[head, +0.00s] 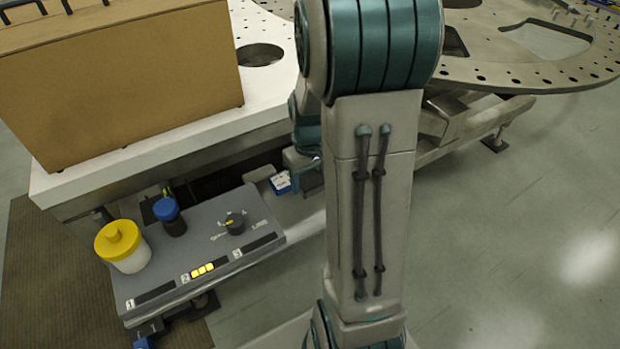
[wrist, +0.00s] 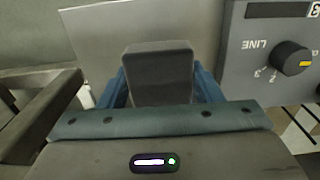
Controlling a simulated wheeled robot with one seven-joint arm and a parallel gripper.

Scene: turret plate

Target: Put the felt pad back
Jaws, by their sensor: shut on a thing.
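In the wrist view, my gripper (wrist: 160,88) has its two blue fingers closed on the sides of a dark grey block with rounded edges, which looks like the felt pad (wrist: 160,62). The pad stands out in front of the palm. The gripper is low beside the white table, to the right of the grey control panel (head: 150,283).
The panel holds a yellow-lidded white jar (head: 122,247), a blue-capped dark bottle (head: 170,217) and a black knob (head: 235,223). A cardboard box (head: 120,85) stands on the white table (head: 262,95). The perforated turret plate (head: 500,72) is upper right.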

